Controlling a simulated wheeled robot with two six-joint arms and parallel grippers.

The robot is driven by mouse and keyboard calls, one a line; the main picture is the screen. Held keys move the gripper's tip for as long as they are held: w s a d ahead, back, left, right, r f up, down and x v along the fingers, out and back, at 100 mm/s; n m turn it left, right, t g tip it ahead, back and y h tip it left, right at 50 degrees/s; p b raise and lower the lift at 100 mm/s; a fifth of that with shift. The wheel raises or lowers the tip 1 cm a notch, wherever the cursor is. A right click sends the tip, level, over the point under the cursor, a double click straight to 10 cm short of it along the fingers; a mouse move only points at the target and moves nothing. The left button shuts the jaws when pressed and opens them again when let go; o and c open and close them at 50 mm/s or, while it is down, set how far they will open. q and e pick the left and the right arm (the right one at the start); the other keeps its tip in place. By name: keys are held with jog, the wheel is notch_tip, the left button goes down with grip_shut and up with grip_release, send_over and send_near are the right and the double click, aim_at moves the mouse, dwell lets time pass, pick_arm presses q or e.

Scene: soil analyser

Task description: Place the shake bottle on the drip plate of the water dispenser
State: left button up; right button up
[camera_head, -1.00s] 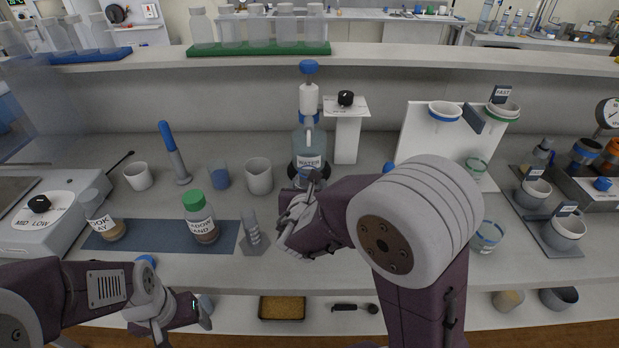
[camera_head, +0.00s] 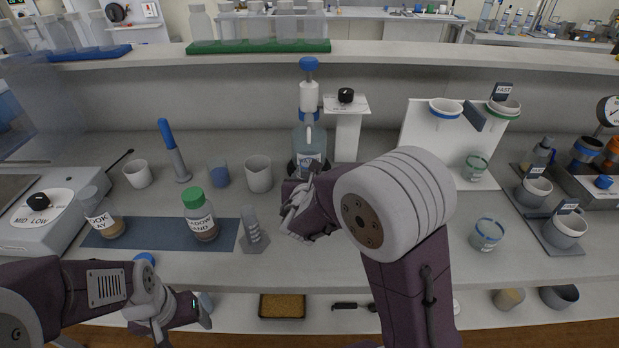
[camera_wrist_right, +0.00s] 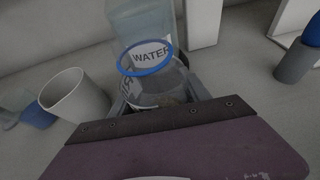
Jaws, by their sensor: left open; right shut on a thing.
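The shake bottle (camera_wrist_right: 150,85) is clear with a blue ring at its mouth and a label. In the right wrist view it sits between the fingers of my right gripper (camera_wrist_right: 160,98), which is shut on it. The water dispenser (camera_head: 308,138) has a blue top and stands right behind the bottle; its WATER label (camera_wrist_right: 151,53) shows just past the rim. Its dark base (camera_head: 293,168) is partly hidden by my gripper. I cannot tell whether the bottle touches the drip plate. My left gripper (camera_head: 207,314) is open and empty at the bench's front edge.
A white cup (camera_head: 258,174) stands left of the dispenser, also in the wrist view (camera_wrist_right: 75,96). A white post with a black knob (camera_head: 346,128) stands close on the right. A green-capped bottle (camera_head: 200,215) and a grey stand (camera_head: 254,238) are nearer the front left.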

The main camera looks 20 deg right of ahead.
jog(key=shift+f, duration=0.2)
jog(key=o, duration=1.4)
jog(key=shift+r, duration=0.1)
jog(key=shift+r+p, duration=0.35)
jog(key=shift+p, duration=0.05)
jog(key=p+v, duration=0.1)
jog(key=v, duration=1)
jog(key=shift+s+a+p, duration=0.1)
jog(key=shift+p, duration=0.3)
jog(key=shift+s, duration=0.4)
jog(key=shift+r, duration=0.1)
